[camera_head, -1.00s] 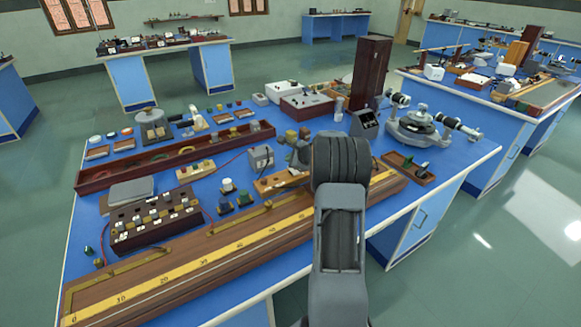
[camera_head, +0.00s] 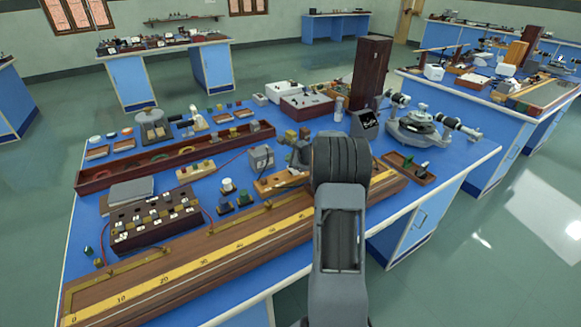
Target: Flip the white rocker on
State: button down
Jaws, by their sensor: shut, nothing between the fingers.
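I cannot make out a white rocker for certain at this size. A small dark box with a slanted face (camera_head: 364,124) stands behind my arm, in front of the tall wooden case; pale marks show on its face. A white box (camera_head: 283,87) and a flat box with a pale top (camera_head: 307,102) stand further back. My gripper (camera_head: 293,144) is shut and empty, at the left of my thick dark wrist, over the middle of the blue bench. My wrist hides part of the bench and the long scale board. I cannot tell whether the gripper touches anything.
A spectrometer (camera_head: 417,130) stands at the right of the bench. The tall wooden case (camera_head: 370,72) rises behind my wrist. A long wooden scale board (camera_head: 190,271) lies along the front edge. A plug box (camera_head: 155,220) and a long open tray (camera_head: 175,157) fill the left.

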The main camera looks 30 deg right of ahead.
jog(key=shift+f, duration=0.15)
jog(key=shift+f+b, duration=0.3)
jog(key=shift+b, duration=0.25)
jog(key=shift+w+f+b, duration=0.1)
jog(key=shift+f+b, duration=0.3)
dwell(0.7)
jog(key=shift+r, duration=0.1)
jog(key=shift+r+p, duration=0.55)
jog(key=shift+r, duration=0.25)
jog(key=shift+r, duration=0.1)
jog(key=shift+s+r+p, duration=0.25)
jog(key=shift+r+p, duration=0.6)
jog(key=shift+r, duration=0.35)
jog(key=shift+s+r+p, duration=0.2)
jog(key=shift+r+p, duration=0.65)
jog(key=shift+r, duration=0.35)
